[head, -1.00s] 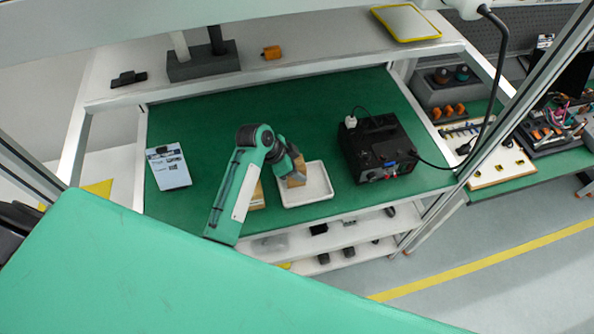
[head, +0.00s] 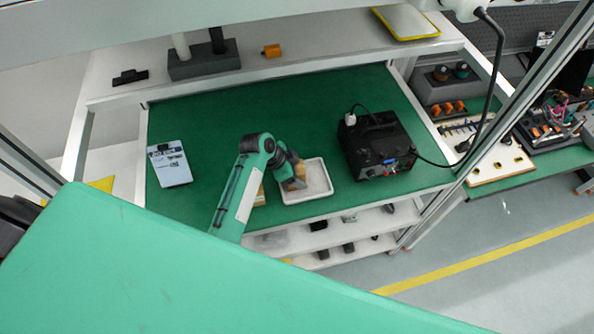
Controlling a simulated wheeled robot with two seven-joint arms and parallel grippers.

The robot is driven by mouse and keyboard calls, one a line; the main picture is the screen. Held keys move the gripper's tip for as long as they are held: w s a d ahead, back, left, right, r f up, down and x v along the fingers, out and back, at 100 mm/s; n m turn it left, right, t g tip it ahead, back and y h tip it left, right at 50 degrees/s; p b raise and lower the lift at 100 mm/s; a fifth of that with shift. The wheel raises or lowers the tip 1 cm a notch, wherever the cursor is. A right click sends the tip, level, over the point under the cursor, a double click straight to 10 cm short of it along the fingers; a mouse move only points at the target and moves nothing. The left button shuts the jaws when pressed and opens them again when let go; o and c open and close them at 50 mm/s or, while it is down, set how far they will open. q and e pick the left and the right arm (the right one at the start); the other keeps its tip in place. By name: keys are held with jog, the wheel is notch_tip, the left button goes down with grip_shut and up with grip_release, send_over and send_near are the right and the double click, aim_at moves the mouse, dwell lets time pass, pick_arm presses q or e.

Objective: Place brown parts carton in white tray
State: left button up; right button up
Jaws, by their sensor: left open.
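A brown carton (head: 295,183) is at the left part of the white tray (head: 320,190), just below my left gripper (head: 293,172). The tray lies near the front edge of the green mat. My left gripper is open over the carton; its fingertips are small and partly hidden, so I cannot tell if they touch it. Another brown carton (head: 260,196) shows beside the tray on the left, partly hidden by my left arm. My right gripper is not in view.
A black device (head: 375,146) with a cable stands right of the tray. A clipboard (head: 169,164) lies at the left of the green bench mat (head: 210,120). The shelf above holds a grey block (head: 203,62) and an orange part (head: 271,51). The mat behind the tray is clear.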

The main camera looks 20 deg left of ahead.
pick_arm(q)
jog(key=shift+r, duration=0.1)
jog(key=shift+s+a+r+b, duration=0.1)
jog(key=shift+a+r+b, duration=0.2)
jog(key=shift+r, duration=0.1)
jog(key=b+v, duration=0.4)
jog(key=v, duration=0.7)
